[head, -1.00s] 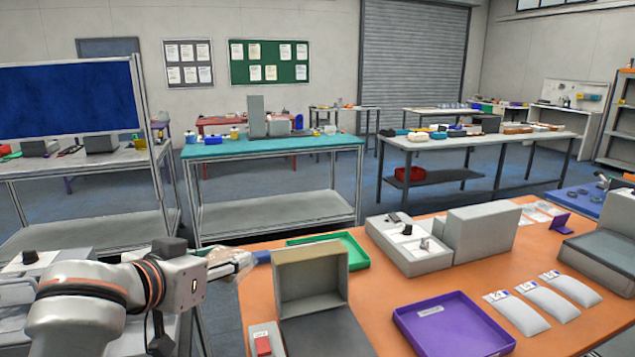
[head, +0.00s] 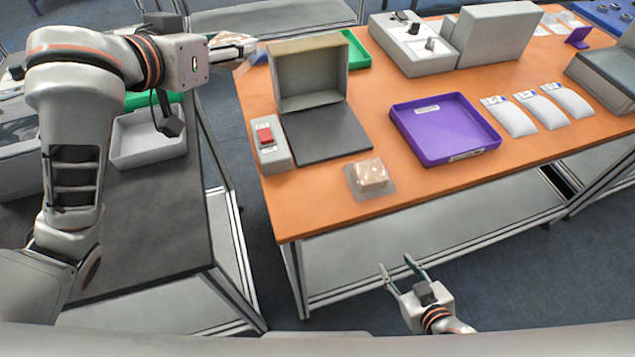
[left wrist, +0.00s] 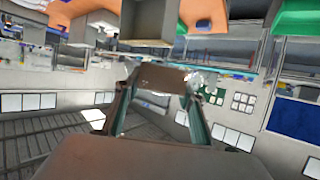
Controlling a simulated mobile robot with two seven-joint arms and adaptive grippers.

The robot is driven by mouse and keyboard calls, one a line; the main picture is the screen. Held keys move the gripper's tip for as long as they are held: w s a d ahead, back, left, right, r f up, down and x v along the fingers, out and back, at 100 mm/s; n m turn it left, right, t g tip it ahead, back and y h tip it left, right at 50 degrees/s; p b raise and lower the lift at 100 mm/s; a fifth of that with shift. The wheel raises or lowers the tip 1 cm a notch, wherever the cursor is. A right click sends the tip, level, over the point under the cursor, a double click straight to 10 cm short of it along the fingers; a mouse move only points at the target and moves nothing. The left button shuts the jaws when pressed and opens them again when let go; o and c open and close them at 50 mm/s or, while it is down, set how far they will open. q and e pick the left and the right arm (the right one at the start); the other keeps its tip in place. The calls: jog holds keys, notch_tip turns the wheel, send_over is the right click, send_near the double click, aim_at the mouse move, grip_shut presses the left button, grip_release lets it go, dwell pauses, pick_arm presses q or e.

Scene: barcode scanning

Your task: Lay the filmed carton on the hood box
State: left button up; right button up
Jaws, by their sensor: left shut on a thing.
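My left gripper (head: 240,50) is shut on a brown carton with clear, crinkled film, held level with the hood box's upper left side. In the left wrist view the carton (left wrist: 160,76) sits between the fingertips of the gripper (left wrist: 158,92), with film at its right end. The hood box (head: 308,75) is a grey box, open at the front, on the orange table. Whether the carton touches it is unclear. A second small tan carton in clear film (head: 370,175) lies near the table's front edge. My right gripper (head: 397,266) is open and empty, low in front of the table.
A dark plate (head: 325,134) lies before the hood box, beside a grey unit with a red button (head: 266,135). A purple tray (head: 444,126), white pouches (head: 512,116) and a grey machine (head: 412,50) stand to the right. A gap separates the orange table from the dark left table (head: 165,215).

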pick_arm(q)
jog(key=s+d+f+m+g+h, duration=0.1)
jog(key=s+d+m+g+h, duration=0.3)
jog(key=d, duration=0.5)
jog(key=m+g+h, duration=0.4)
jog(key=m, duration=0.2)
send_over(317, 194)
jog(key=shift+f, duration=1.45)
notch_tip(317, 194, down, 16)
jog(key=b, duration=0.2)
jog(key=shift+b, duration=0.35)
jog(key=shift+f, duration=1.85)
jog(key=shift+f, duration=0.1)
jog(key=shift+f, duration=0.1)
jog(key=o, duration=1.2)
jog(key=shift+c, duration=0.2)
